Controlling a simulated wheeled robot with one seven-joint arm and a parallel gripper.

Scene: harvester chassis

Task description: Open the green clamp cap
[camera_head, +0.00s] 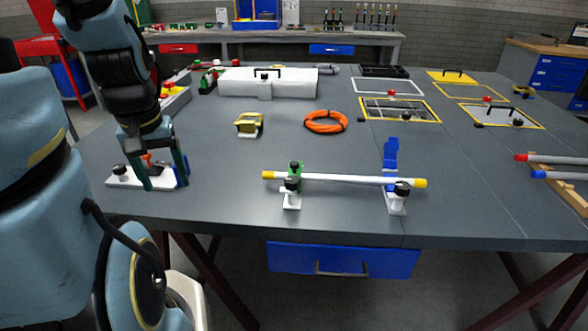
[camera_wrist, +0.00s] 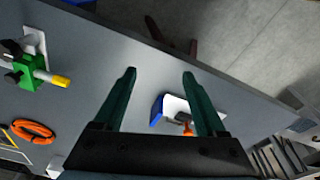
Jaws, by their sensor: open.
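The green clamp cap (camera_head: 295,168) is on the left clamp stand near the table's front. It looks lowered over a grey tube (camera_head: 340,179) with yellow ends; a black knob (camera_head: 292,184) is in front. In the wrist view the green cap (camera_wrist: 29,71) is at the left, beside the yellow tube end (camera_wrist: 60,82). A blue clamp cap (camera_head: 391,152) stands raised on the right stand. My gripper (camera_head: 167,185) is open, well left of the green cap, pointing down by a white fixture (camera_head: 118,180). Its fingers show in the wrist view (camera_wrist: 159,72).
The white fixture, with blue and orange parts, shows partly behind one finger in the wrist view (camera_wrist: 175,104). A yellow block (camera_head: 249,124) and an orange cable coil (camera_head: 326,122) lie behind the clamps. The table between my gripper and the green clamp is clear.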

